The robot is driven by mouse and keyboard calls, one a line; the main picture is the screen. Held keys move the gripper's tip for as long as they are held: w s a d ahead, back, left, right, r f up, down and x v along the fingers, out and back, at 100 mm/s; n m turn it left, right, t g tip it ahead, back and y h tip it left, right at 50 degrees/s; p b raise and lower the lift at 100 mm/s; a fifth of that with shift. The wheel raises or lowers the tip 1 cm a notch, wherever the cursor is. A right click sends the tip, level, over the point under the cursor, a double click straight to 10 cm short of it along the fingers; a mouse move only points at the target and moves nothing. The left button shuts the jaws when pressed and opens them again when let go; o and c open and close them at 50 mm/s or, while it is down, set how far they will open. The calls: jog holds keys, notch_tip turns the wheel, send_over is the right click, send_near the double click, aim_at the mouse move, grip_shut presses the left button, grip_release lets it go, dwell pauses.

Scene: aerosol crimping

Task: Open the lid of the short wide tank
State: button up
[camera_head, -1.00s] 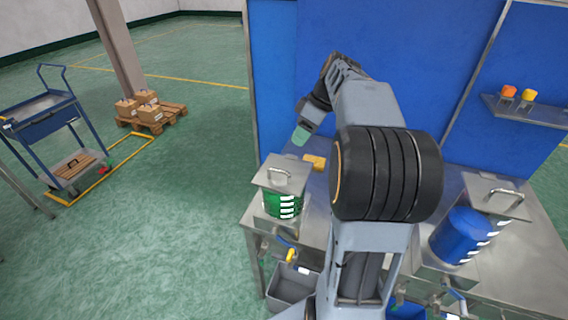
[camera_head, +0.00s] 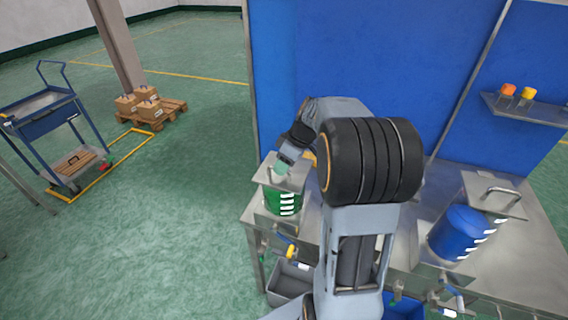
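A green tank (camera_head: 283,202) with white stripes stands at the left end of the metal bench. Its flat square metal lid (camera_head: 297,184) lies shut on top. My gripper (camera_head: 281,170) is over this lid, at the spot of its handle, which it mostly hides. Whether the fingers are apart, shut or around the handle cannot be made out. A blue tank (camera_head: 458,236) stands at the right with a similar lid (camera_head: 508,204) and bar handle, also shut. I cannot tell surely which tank is the short wide one.
The metal bench (camera_head: 535,245) backs onto blue panels (camera_head: 390,60). A shelf (camera_head: 535,112) at the right holds an orange and a yellow-capped item. A grey bin (camera_head: 290,282) sits below the bench front. Floor at the left is open, with a trolley (camera_head: 45,120) farther off.

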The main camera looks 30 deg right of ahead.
jog(key=shift+c, duration=0.2)
grip_shut()
jog(key=shift+r, duration=0.1)
